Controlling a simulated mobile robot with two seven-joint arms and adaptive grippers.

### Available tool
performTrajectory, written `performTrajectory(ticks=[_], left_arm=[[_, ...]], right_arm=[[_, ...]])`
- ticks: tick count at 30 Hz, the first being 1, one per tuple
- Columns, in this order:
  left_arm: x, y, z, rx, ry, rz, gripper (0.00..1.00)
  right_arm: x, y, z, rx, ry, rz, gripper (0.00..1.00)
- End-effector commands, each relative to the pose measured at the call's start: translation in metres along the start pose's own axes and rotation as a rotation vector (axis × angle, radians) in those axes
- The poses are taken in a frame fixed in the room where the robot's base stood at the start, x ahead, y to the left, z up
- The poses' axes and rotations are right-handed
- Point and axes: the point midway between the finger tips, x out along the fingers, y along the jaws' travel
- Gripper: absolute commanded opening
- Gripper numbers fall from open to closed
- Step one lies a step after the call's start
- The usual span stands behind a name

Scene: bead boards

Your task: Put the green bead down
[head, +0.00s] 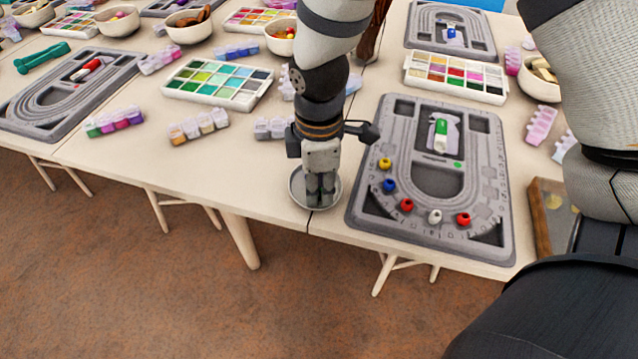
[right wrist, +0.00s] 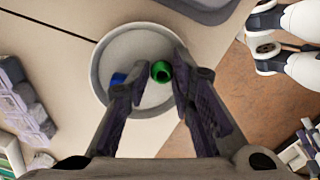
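The green bead (right wrist: 161,72) shows in the right wrist view inside a round, shallow metal dish (right wrist: 98,72). It lies between my spread fingertips, nearer the right-hand one, with a gap on the other side. My right gripper (right wrist: 160,70) is open over the dish and points down. In the head view the gripper (head: 321,198) reaches into the dish (head: 297,200) at the table's front edge and hides the bead. A blue bead (right wrist: 118,78) is in the dish too, partly hidden by a finger. My left gripper is not in view.
A grey bead board (head: 365,215) right of the dish holds yellow, blue, red and white beads along its curve. A green-and-white piece (head: 440,133) lies in its middle. A paint palette (head: 456,78) and bead boxes (head: 198,125) are nearby. The floor is open in front.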

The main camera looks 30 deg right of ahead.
Motion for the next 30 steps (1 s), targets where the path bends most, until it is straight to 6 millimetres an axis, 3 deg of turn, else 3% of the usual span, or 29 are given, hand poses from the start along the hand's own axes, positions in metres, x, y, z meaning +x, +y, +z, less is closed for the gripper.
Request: performTrajectory(ticks=[3,23,26,30], left_arm=[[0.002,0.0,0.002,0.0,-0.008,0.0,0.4],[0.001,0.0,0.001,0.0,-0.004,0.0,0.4],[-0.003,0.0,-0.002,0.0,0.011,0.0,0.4],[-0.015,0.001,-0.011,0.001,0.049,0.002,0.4]], right_arm=[[0.006,-0.003,0.0,0.0,-0.003,-0.011,0.37],[0.001,-0.002,0.0,0.0,-0.002,-0.007,0.37],[-0.015,0.0,-0.001,0.0,0.003,0.0,0.37],[-0.058,0.001,-0.002,-0.001,0.007,0.009,0.37]])
